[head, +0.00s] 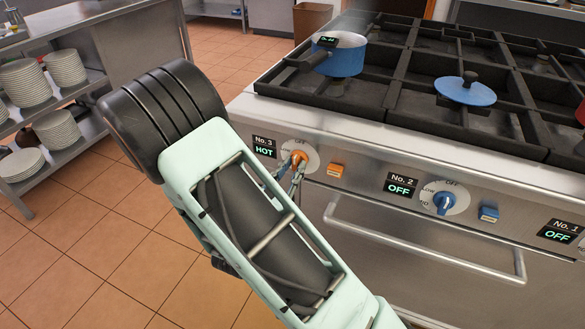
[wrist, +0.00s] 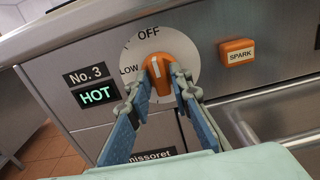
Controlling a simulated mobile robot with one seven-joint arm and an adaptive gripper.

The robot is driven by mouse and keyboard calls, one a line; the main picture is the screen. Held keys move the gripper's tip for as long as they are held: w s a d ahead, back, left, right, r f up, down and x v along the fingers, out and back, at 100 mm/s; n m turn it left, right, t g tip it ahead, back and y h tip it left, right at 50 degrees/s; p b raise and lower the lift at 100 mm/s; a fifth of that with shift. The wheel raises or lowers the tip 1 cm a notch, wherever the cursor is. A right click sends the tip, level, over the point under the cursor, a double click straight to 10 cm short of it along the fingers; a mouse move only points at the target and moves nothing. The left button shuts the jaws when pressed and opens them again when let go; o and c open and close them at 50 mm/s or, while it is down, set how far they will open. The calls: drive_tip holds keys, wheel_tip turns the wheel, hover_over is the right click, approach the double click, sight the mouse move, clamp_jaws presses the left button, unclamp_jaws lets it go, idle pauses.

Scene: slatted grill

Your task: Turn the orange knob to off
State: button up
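The orange knob (head: 299,156) sits on a round white dial on the stove front, beside a No. 3 display that reads HOT. In the wrist view, the knob (wrist: 157,72) has a white line on its face. The dial shows OFF above the knob and LOW to its left. The line points upward; its exact setting is hard to tell. My gripper (wrist: 158,77) has one finger on each side of the knob, with the tips closed in against its sides. In the head view, my gripper (head: 296,174) is partly hidden by my arm.
An orange SPARK button (wrist: 238,52) is right of the dial. A blue knob (head: 443,203) by No. 2 reads OFF. A long oven handle (head: 420,248) juts out below. A blue pot (head: 340,58) and blue lid (head: 465,92) are on the grates.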

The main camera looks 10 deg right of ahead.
drive_tip(key=shift+o, duration=0.8)
drive_tip(key=v, duration=1.2)
